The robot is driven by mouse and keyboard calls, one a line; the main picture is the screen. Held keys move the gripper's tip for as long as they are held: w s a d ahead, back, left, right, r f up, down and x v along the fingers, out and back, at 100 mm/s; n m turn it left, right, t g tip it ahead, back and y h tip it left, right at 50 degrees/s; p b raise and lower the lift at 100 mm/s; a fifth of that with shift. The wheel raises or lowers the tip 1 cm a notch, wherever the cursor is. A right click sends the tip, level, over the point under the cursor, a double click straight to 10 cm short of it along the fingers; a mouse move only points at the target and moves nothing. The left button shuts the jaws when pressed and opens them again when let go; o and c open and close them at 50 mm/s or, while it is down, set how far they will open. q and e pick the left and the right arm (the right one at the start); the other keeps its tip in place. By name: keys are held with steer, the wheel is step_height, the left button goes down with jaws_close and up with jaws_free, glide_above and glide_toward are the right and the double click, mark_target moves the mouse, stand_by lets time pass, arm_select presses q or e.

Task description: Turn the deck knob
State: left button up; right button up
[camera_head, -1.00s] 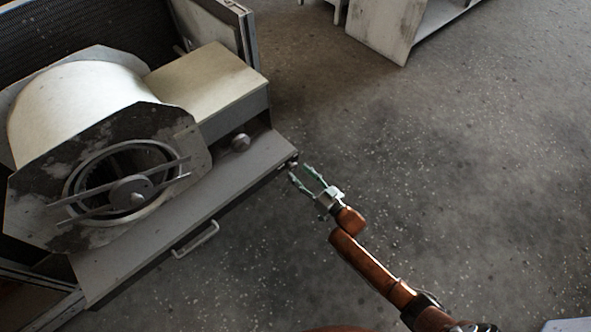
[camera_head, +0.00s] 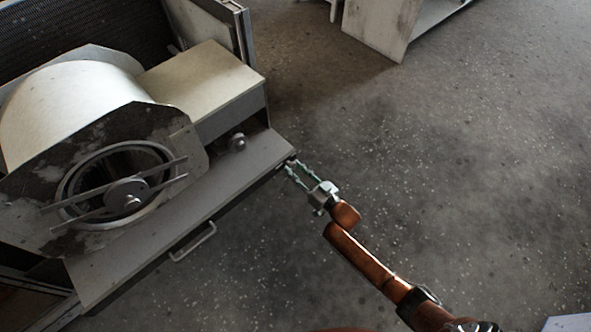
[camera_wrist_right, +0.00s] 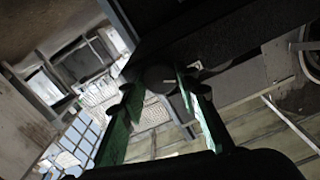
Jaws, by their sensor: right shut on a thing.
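The deck knob (camera_wrist_right: 160,77) is a small dark round knob in the right wrist view, at the edge of the dark deck. In the head view it is at the right front corner of the grey deck (camera_head: 200,220), largely hidden by the fingertips. My right gripper (camera_head: 289,166) has its green fingers on either side of the knob and is shut on it; the fingers also show in the right wrist view (camera_wrist_right: 163,95). My left gripper is not in view.
A blower housing (camera_head: 75,100) with a round inlet and crossbars stands on the deck. Beside it are a cream box (camera_head: 200,80) and a grey round hub (camera_head: 238,142). A handle (camera_head: 194,242) juts from the deck's front. Open floor lies to the right.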

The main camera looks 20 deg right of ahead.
steer(key=c, duration=0.3)
